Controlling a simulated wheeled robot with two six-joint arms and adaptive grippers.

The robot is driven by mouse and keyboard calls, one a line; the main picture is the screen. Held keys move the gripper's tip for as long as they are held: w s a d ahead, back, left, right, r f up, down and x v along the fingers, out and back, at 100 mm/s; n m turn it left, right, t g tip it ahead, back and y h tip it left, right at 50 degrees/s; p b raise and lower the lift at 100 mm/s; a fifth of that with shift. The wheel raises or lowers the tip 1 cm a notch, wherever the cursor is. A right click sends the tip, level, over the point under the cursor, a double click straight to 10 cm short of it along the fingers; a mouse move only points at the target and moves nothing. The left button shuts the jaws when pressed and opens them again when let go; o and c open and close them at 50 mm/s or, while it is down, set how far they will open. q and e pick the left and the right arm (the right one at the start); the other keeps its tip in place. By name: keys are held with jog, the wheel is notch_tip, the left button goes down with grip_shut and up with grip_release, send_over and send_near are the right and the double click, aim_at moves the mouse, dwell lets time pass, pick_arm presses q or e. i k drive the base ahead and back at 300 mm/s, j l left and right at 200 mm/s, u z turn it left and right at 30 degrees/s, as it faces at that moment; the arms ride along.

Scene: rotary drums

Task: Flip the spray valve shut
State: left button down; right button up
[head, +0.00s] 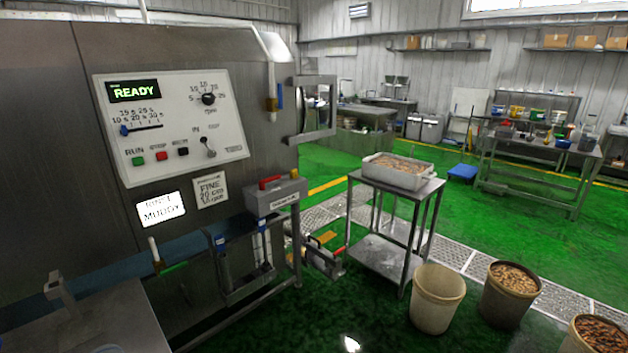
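A white pipe (257,25) comes down the right end of the steel drum machine and ends in a brass-coloured valve body (271,104). A blue lever (280,96) stands upright beside it, roughly in line with the pipe. Lower on the machine a green lever (174,267) lies nearly level below a short pale pipe (153,247). A red lever (330,240) sits on the low pipework to the right. No readable label marks any of these as the spray valve. Neither of my grippers is visible.
The white control panel (180,165) shows READY. A steel stand (385,262) with a filled tray (399,178) stands right of the machine. Several buckets stand at lower right, including a pale one (436,310). Green floor (440,210) is open behind.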

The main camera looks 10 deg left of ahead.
aim_at(280, 105)
jog(key=i+l+u, duration=0.7)
jog(key=l, duration=0.2)
jog(key=i+l, duration=0.45)
jog(key=i, duration=0.15)
jog(key=i+l, duration=0.45)
jog(key=i, duration=0.2)
jog(key=i+l, duration=0.4)
jog(key=i, duration=0.2)
jog(key=i+l, duration=0.45)
jog(key=i, duration=0.15)
jog(key=i+u, duration=0.05)
